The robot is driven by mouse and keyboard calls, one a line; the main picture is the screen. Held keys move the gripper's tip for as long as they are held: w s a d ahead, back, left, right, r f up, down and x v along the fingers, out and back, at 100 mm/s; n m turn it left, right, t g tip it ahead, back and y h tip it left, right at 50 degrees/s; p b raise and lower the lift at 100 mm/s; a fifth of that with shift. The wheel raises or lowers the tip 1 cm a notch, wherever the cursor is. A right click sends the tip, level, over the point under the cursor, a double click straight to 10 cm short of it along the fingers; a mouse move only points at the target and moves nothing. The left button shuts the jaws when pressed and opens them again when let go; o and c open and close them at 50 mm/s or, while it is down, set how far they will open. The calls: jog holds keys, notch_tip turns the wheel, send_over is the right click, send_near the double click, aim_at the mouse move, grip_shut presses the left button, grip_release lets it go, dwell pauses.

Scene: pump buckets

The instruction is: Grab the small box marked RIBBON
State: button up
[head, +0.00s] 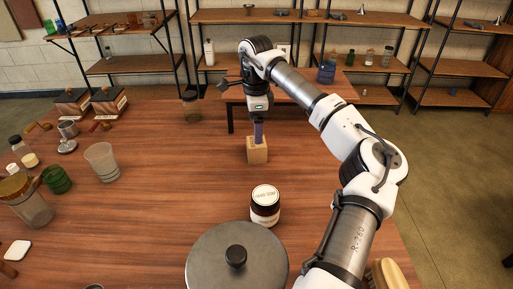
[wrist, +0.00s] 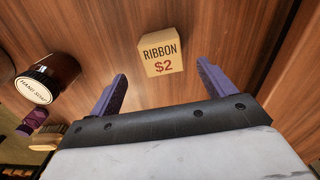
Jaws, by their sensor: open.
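The small tan box (wrist: 160,54) stands on the wooden table, and the wrist view shows its marking, RIBBON and $2. In the head view the box (head: 257,152) is near the middle of the table, below my gripper (head: 259,132). My gripper also shows in the wrist view (wrist: 160,85), with its two purple fingers spread wide and nothing between them. The box is beyond the fingertips and roughly centred between them. In the head view one finger overlaps the top of the box, and I cannot tell whether they touch.
A dark jar with a white HAND SOAP lid (head: 265,205) stands nearer than the box. A grey pot lid with a black knob (head: 236,262) is at the front. A clear cup (head: 102,161) and several jars are at left. The table around the box is clear.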

aim_at(257, 147)
notch_tip(257, 147, down, 9)
jog(key=shift+w+f+p, duration=0.1)
jog(key=shift+w+p, duration=0.05)
jog(key=shift+p, duration=0.75)
jog(key=c, duration=1.1)
